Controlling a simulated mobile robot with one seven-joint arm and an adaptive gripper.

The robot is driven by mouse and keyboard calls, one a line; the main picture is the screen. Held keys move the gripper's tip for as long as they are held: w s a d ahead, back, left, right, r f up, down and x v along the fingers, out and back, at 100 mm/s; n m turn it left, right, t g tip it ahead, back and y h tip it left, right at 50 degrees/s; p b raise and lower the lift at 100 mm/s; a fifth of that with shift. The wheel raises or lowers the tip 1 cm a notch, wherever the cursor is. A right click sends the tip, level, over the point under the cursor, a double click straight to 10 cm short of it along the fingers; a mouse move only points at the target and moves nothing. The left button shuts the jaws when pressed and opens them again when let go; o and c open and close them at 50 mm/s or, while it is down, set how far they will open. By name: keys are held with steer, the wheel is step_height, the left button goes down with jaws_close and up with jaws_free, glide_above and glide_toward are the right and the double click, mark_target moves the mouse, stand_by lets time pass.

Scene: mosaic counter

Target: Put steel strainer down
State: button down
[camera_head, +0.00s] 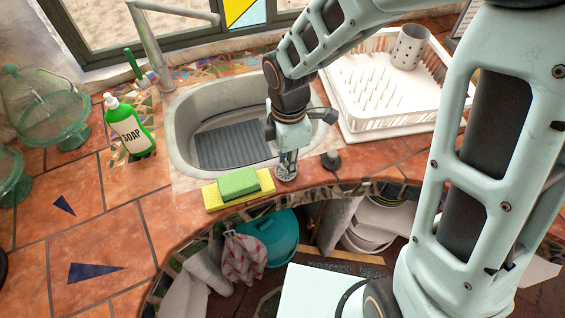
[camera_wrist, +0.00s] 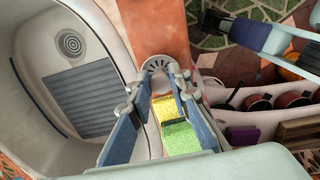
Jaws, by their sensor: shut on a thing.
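The steel strainer (camera_head: 287,174) is a small round grey disc with holes. My gripper (camera_head: 288,158) points down and is shut on it at the counter strip in front of the sink. In the wrist view the strainer (camera_wrist: 157,66) shows between the fingertips of my gripper (camera_wrist: 158,84), partly hidden by them. It is over the terracotta counter (camera_wrist: 159,30), close to the sink's front rim. I cannot tell whether it touches the counter.
A green and yellow sponge pair (camera_head: 238,187) lies just left of the strainer. The sink (camera_head: 182,130) is behind, with a white dish rack (camera_head: 350,124) at right and a soap bottle (camera_head: 130,127) at left. The counter edge is close in front.

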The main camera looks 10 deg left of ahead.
steer(key=shift+d, duration=0.1)
steer(key=shift+f, duration=0.15)
steer(key=c, duration=1.8)
jaws_free()
steer(key=shift+r, duration=0.2)
step_height(320, 180, up, 12)
steer(key=shift+p, duration=0.3)
